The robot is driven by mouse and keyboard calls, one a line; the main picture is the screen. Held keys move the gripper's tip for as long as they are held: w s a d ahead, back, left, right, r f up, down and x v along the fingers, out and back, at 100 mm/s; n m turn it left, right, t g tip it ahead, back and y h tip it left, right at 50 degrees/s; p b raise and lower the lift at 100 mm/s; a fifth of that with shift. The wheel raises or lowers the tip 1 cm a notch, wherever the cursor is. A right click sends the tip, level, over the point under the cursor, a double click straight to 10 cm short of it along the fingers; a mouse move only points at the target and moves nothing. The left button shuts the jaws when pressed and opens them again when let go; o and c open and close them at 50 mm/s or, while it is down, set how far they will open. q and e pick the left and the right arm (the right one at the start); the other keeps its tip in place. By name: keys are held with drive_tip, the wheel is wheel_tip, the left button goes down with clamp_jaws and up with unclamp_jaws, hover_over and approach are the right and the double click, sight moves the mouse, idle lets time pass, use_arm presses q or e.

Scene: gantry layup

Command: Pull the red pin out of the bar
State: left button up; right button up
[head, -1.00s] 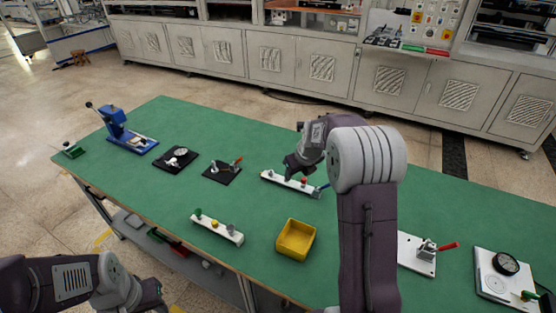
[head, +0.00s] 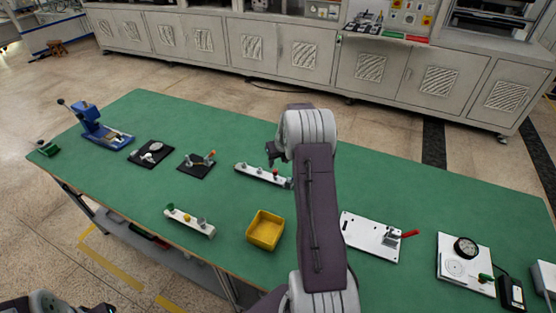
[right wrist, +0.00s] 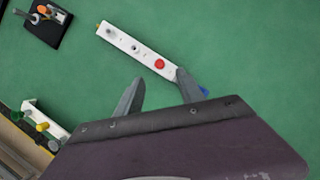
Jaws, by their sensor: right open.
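The white bar (head: 250,171) lies on the green table, right of the black pads. Its red pin (head: 275,171) stands toward the bar's right end, with grey posts elsewhere on it. In the right wrist view the bar (right wrist: 126,42) runs diagonally and the pin's round red head (right wrist: 159,63) is seen from above. My right gripper (head: 271,155) is open and empty above the bar. Its fingertips (right wrist: 160,76) appear on either side of the red head, which lies just beyond them in the picture. My left gripper (head: 98,308) is barely visible at the bottom edge.
A second white bar (head: 178,217) with green, yellow and grey pins lies nearer the front edge. A yellow bin (head: 265,231) stands beside it. A white plate with a red-handled clamp (head: 393,237) and a dial gauge plate (head: 466,248) are at right. The table behind is clear.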

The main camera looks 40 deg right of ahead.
sight(275, 171)
drive_tip(key=x, duration=0.9)
drive_tip(key=shift+a+p, duration=0.1)
drive_tip(key=shift+p, duration=0.25)
clamp_jaws()
